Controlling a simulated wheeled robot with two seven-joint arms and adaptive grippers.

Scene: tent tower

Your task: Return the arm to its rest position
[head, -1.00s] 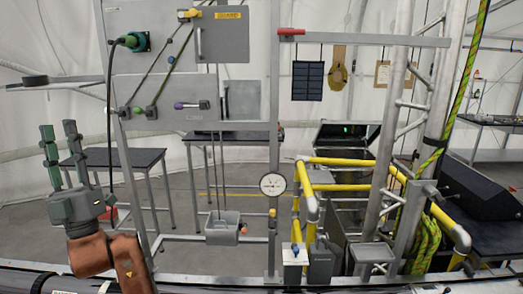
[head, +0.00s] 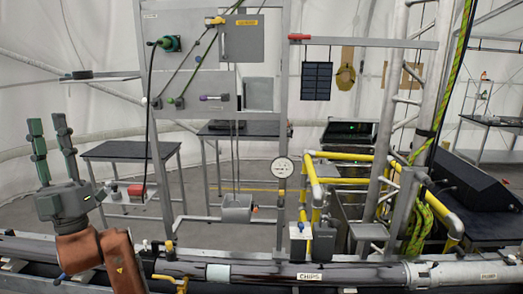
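My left gripper (head: 50,137) shows at the left of the head view. It has two green-and-dark fingers pointing up and a grey body, on an orange-brown arm link. The fingers stand apart with nothing between them, so it is open and empty. It is in front of the white tent wall, left of the grey metal frame, and touches nothing that I can see. My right gripper is not in the head view.
A grey panel frame (head: 279,124) with a hanging box (head: 237,208) and a gauge (head: 282,167) stands ahead. Yellow railings (head: 342,155) and a ladder tower are at the right. A pipe (head: 240,272) crosses the foreground. A black table (head: 130,150) stands behind the frame.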

